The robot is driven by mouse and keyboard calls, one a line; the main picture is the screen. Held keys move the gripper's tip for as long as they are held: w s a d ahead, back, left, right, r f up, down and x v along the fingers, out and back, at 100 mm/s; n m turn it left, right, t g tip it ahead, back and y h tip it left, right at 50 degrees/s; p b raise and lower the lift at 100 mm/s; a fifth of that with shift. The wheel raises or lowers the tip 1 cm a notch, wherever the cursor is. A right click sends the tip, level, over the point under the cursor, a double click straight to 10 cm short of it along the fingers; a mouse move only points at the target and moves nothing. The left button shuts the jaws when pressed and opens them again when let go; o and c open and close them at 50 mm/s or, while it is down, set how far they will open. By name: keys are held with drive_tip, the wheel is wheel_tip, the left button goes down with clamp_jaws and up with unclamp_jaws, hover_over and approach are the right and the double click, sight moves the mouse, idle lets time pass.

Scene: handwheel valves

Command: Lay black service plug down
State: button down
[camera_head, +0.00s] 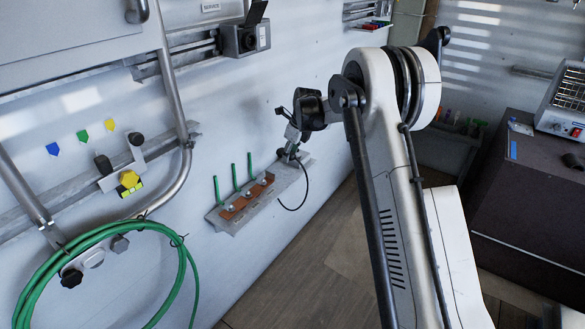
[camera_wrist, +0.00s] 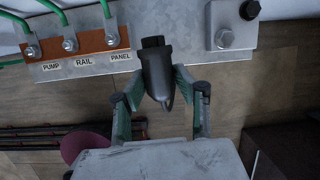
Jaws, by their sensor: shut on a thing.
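The black service plug (camera_wrist: 155,72) is held between the two fingers of my gripper (camera_wrist: 160,88) in the wrist view. The gripper is shut on it. Its narrow end points toward the bottom of the picture and its blocky end lies at the edge of the metal bracket (camera_wrist: 190,40). I cannot tell whether the plug touches the bracket. In the head view my gripper (camera_head: 292,140) is at the right end of the wall bracket (camera_head: 228,222), and the plug there is too small to make out clearly.
Terminals with green wires sit on a copper-coloured bar (camera_wrist: 82,43), labelled PUMP, RAIL and PANEL. A grey plate with a black knob (camera_wrist: 249,10) is to their right. A thin black cable (camera_head: 305,190) hangs by the bracket. A green hose (camera_head: 110,232) hangs at left. A dark cabinet (camera_head: 520,200) stands right.

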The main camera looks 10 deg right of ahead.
sight(288, 178)
drive_tip(key=shift+w+d+f+m+b, duration=0.2)
drive_tip(key=shift+w+f+b, duration=0.2)
drive_tip(key=shift+w, duration=0.3)
drive_tip(key=shift+w+d+f+m+b, duration=0.2)
drive_tip(key=shift+w+f+b, duration=0.2)
drive_tip(key=shift+w, duration=0.25)
drive_tip(key=shift+f+b, duration=2.05)
drive_tip(key=shift+f, duration=1.9)
drive_tip(key=shift+f+b, duration=0.5)
drive_tip(key=shift+f, duration=0.35)
drive_tip(key=c, duration=1.2)
unclamp_jaws()
drive_tip(key=shift+o, duration=0.3)
drive_tip(key=o, duration=0.5)
drive_tip(key=shift+o, duration=0.2)
drive_tip(key=shift+r, duration=0.1)
drive_tip(key=shift+r+p, duration=1.6)
drive_tip(key=shift+r, duration=1.8)
